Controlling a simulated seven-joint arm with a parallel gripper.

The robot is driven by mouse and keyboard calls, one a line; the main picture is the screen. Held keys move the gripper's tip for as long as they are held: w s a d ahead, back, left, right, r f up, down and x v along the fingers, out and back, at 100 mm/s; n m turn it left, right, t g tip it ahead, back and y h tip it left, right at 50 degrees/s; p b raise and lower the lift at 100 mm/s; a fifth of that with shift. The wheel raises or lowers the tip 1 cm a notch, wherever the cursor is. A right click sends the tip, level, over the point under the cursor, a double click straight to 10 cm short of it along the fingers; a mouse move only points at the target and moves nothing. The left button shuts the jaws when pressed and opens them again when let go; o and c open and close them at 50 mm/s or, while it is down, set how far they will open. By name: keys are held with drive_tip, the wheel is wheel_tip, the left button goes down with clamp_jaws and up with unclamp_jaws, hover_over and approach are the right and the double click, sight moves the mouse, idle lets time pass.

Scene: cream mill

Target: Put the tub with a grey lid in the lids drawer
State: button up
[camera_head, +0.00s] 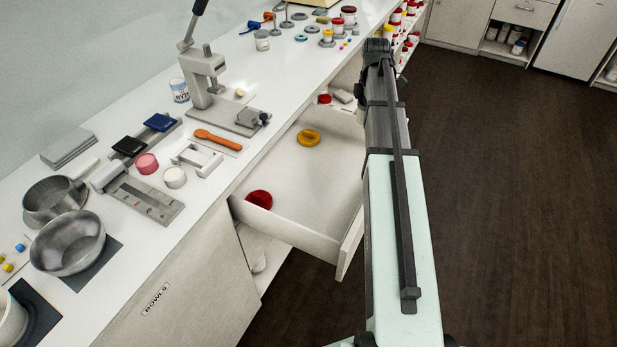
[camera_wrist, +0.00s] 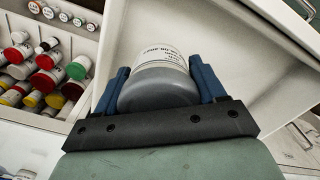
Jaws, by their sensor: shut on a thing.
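My gripper (camera_wrist: 160,67) is shut on a white tub (camera_wrist: 158,53) with a printed label and a grey lid (camera_wrist: 158,93). Its blue fingers press the tub from both sides, with the grey lid towards my wrist. In the head view the gripper and tub are hidden behind my arm. An open drawer (camera_head: 285,228) under the counter holds a red lid (camera_head: 259,199) and a yellow lid (camera_head: 308,137); its label is not visible. A pale panelled surface (camera_wrist: 235,60) lies behind the tub in the wrist view; I cannot tell which part of the furniture it is.
The counter (camera_head: 225,165) carries a press (camera_head: 203,75), metal bowls (camera_head: 68,242) and small tubs. Shelves of jars with coloured lids (camera_wrist: 45,62) are left of the gripper in the wrist view. My arm runs along the drawer's right side. Dark floor (camera_head: 500,180) is clear.

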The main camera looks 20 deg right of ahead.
sight(359, 159)
wheel_tip(359, 159, down, 16)
drive_tip(key=shift+f, duration=0.25)
idle(0.6)
drive_tip(key=shift+f, duration=0.1)
drive_tip(key=o, duration=1.1)
wheel_tip(359, 159, up, 12)
drive_tip(key=shift+r, duration=0.1)
idle(0.4)
